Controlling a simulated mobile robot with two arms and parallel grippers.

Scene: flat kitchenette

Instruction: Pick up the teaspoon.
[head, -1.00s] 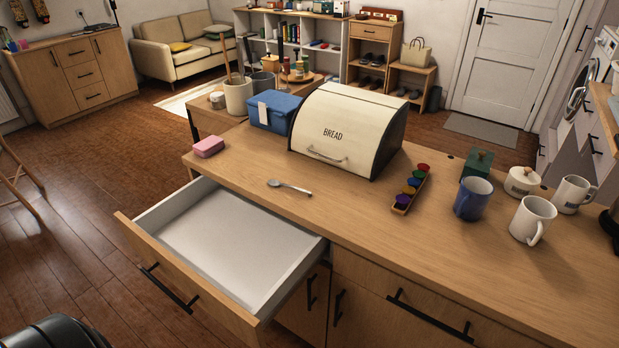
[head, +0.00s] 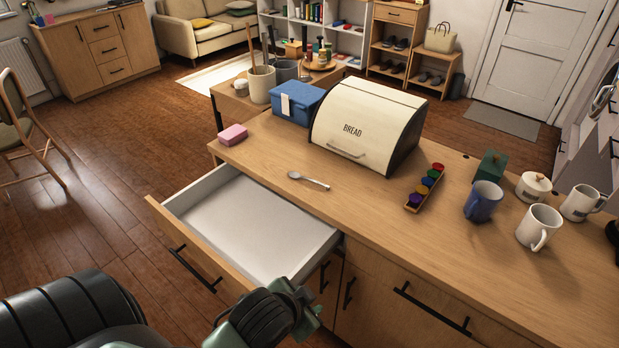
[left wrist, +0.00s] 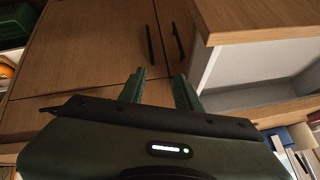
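The teaspoon (head: 309,181) is silver and lies flat on the wooden counter (head: 390,225), behind the open drawer and in front of the bread box. My left gripper (head: 303,304) is low at the front of the counter, beside the drawer's right front corner, well apart from the spoon. In the left wrist view its two green fingers (left wrist: 158,88) stand apart with nothing between them, facing cabinet doors. The spoon does not show in that view. My right gripper is not in view.
The open drawer (head: 255,222) is empty and juts out below the spoon. The cream bread box (head: 365,125) stands behind it. A pink sponge (head: 233,134) lies to the left, a rack of coloured pods (head: 425,187) to the right. The counter around the spoon is clear.

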